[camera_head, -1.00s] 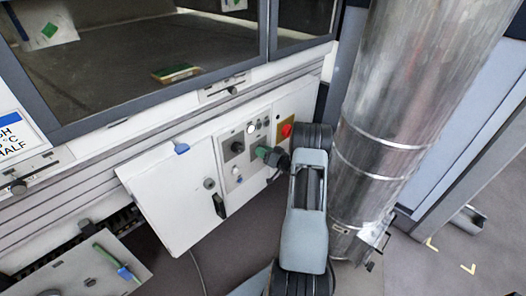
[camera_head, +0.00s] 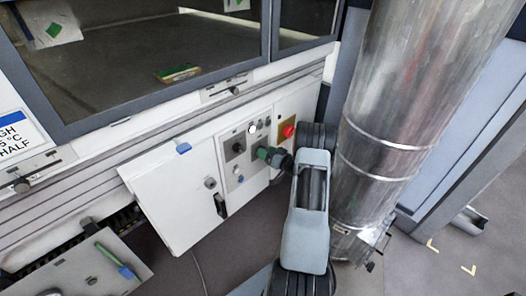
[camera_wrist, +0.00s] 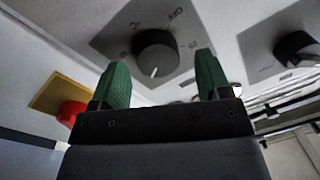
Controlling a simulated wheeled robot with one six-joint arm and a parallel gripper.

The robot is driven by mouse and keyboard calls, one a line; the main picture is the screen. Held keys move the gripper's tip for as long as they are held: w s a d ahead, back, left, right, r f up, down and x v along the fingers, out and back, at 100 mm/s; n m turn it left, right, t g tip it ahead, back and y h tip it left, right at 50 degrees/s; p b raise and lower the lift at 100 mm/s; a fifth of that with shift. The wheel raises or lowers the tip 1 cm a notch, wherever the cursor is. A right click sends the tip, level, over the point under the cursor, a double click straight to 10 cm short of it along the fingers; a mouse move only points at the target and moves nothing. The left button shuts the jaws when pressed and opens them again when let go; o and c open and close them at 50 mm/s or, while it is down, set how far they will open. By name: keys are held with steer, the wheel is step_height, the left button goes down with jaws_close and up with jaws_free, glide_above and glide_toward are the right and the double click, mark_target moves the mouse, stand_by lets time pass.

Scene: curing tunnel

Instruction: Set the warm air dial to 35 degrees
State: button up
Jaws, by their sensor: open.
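A dark round dial (camera_wrist: 156,52) with a white pointer line sits on a grey plate with "°C" and "OFF" markings in the wrist view. Its pointer is toward the bottom of that picture. My gripper (camera_wrist: 160,72) has two green fingers apart, with the dial showing between and beyond their tips; I cannot tell whether they touch it. In the head view my gripper (camera_head: 264,153) is at the control panel (camera_head: 228,165), and its fingers and wrist hide this dial there.
A second dark dial (camera_wrist: 297,48) is to the right in the wrist view; a black knob (camera_head: 238,147) shows in the head view. A red button (camera_head: 288,131) on a yellow plate is close to my arm. A large metal duct (camera_head: 390,130) stands right of the arm.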

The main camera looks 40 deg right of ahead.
steer(key=p+v, duration=0.1)
steer(key=v, duration=1.2)
steer(key=shift+p, duration=0.35)
steer(key=shift+w+a, duration=0.1)
